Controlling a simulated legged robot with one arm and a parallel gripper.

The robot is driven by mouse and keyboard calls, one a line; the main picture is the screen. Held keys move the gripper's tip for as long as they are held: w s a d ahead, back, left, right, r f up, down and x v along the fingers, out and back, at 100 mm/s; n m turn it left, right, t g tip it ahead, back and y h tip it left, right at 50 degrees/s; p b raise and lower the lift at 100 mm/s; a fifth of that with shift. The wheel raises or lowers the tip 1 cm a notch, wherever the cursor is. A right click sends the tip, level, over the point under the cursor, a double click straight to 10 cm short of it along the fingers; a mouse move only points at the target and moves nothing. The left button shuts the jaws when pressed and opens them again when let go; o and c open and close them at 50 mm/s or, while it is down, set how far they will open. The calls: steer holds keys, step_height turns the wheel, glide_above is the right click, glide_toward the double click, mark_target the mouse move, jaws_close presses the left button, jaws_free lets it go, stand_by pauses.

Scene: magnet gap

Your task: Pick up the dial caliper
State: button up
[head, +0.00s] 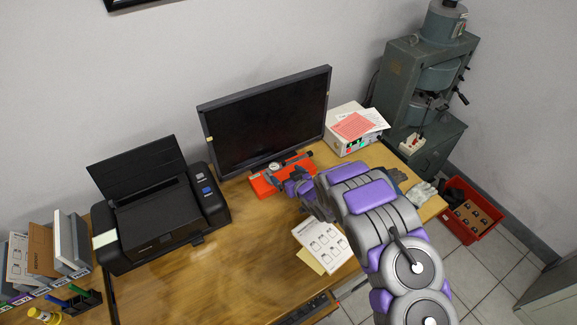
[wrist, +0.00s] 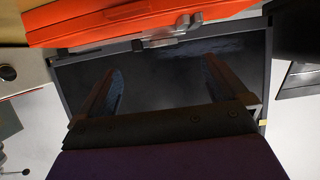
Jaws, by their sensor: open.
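The dial caliper (head: 275,167) lies on an orange-red case (head: 262,186) at the foot of the monitor, its round dial facing up. In the wrist view, its metal jaws and beam (wrist: 165,42) show along the edge of the orange case (wrist: 100,24). My gripper (head: 285,182) is just in front of the case, its fingers partly hidden by my arm. In the wrist view, the two dark fingers of my gripper (wrist: 160,68) are spread apart, with nothing between them. Their tips point at the caliper but appear short of it.
The monitor (head: 268,118) stands right behind the case. A printer (head: 155,215) is on the left, and a white box with papers (head: 353,125) on the right. A printed sheet (head: 322,246) lies in front. The desk (head: 225,265) is bare between printer and sheet.

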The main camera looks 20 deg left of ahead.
mark_target(276, 165)
steer(key=shift+b+x, duration=0.85)
steer(key=shift+x, duration=2.85)
steer(key=shift+d, duration=0.1)
steer(key=shift+c, duration=0.5)
steer(key=c, duration=0.8)
steer(key=shift+o, duration=0.2)
steer(key=shift+r, duration=0.1)
